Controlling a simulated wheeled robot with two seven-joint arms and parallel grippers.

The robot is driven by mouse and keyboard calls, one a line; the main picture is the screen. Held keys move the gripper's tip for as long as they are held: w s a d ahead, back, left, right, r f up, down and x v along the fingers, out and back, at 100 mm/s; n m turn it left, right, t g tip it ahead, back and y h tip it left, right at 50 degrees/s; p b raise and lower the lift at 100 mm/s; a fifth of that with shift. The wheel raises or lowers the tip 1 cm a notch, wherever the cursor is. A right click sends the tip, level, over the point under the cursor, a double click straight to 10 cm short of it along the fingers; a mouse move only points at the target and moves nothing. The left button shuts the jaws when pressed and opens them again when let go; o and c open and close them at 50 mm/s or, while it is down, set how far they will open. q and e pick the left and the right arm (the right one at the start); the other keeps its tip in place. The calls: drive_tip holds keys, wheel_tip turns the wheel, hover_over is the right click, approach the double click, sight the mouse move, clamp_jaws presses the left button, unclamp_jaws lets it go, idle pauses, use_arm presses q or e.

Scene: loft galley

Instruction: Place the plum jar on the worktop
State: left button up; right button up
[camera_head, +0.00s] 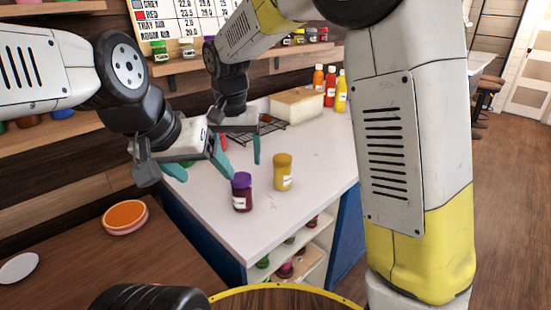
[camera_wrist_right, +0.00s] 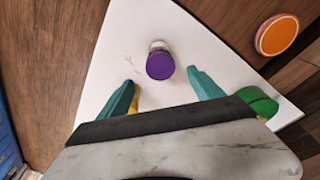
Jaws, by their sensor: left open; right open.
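The plum jar (camera_head: 242,194), dark with a purple lid and a white label, stands upright on the white worktop (camera_head: 300,215) near its front left edge. In the right wrist view its purple lid (camera_wrist_right: 160,66) shows just beyond the gap between the fingertips, with nothing gripping it. My right gripper (camera_head: 239,150) is open and empty above the worktop, behind the jar in the head view. It also shows in the right wrist view (camera_wrist_right: 161,82). My left gripper (camera_head: 198,170) is open and empty at the worktop's left edge, left of the jar.
A yellow jar (camera_head: 283,172) stands right of the plum jar. A wire rack (camera_head: 245,131), a pale block (camera_head: 297,105) and sauce bottles (camera_head: 330,86) are at the back. An orange-topped round container (camera_head: 125,215) sits on the brown table at left. The worktop's right front is clear.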

drive_tip(key=s+d+r+t+y, duration=0.1)
drive_tip(key=s+d+r, duration=0.2)
drive_tip(key=d, duration=0.5)
drive_tip(key=s+d+r+y, duration=0.2)
drive_tip(key=s+d+r, duration=0.1)
drive_tip(key=d, duration=0.5)
drive_tip(key=s+d+t, duration=0.3)
drive_tip(key=s+d, duration=0.5)
drive_tip(key=s, duration=0.3)
drive_tip(key=shift+d+n+h, duration=0.3)
drive_tip(key=shift+h, duration=0.1)
